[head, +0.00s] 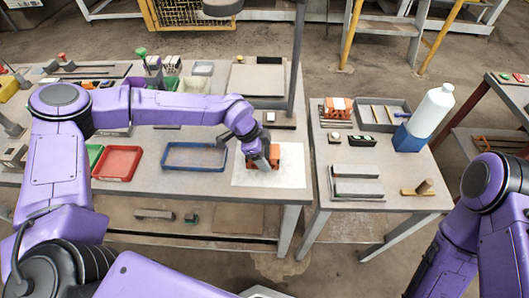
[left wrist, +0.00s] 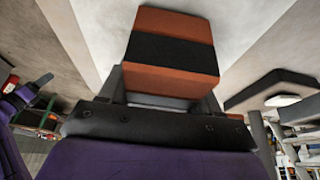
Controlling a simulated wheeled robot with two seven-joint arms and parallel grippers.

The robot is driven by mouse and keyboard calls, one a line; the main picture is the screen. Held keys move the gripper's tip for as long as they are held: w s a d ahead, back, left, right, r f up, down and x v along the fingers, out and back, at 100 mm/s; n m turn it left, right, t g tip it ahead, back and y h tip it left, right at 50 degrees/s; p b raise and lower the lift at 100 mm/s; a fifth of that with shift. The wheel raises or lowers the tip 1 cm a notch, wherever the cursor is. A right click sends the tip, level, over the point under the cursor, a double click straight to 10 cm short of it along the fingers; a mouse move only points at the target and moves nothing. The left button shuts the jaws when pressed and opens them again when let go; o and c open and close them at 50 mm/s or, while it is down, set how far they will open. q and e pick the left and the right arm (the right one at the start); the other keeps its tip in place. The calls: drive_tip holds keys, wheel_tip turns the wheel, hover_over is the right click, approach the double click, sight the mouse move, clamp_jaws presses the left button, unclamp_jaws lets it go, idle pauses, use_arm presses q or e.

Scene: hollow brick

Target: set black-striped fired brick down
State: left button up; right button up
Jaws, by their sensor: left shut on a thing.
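The black-striped fired brick (left wrist: 172,50) is orange with a broad black band across its middle. It fills the upper middle of the left wrist view. In the head view the orange brick (head: 274,155) shows at the tip of my left arm, over the white mat (head: 295,174) near the front right of the large table. My left gripper (head: 260,160) is shut on it; in the left wrist view the fingers (left wrist: 168,92) stand at both its sides. I cannot tell whether the brick touches the mat. My right gripper is outside the head view; only its purple arm shows at the right.
A blue tray (head: 195,156) and a red tray (head: 117,163) lie left of the mat. A grey post (head: 297,65) rises behind it. The mat's right part is clear.

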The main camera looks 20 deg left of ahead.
use_arm(q)
drive_tip(key=shift+f, duration=0.2)
drive_tip(key=o, duration=1.3)
drive_tip(key=shift+c, duration=0.2)
drive_tip(key=shift+r, duration=0.25)
drive_tip(key=shift+a+r, duration=0.15)
drive_tip(key=shift+r, duration=0.15)
drive_tip(key=b+v, duration=0.2)
drive_tip(key=v, duration=0.9)
drive_tip(key=shift+a+r, duration=0.1)
drive_tip(key=shift+r, duration=0.05)
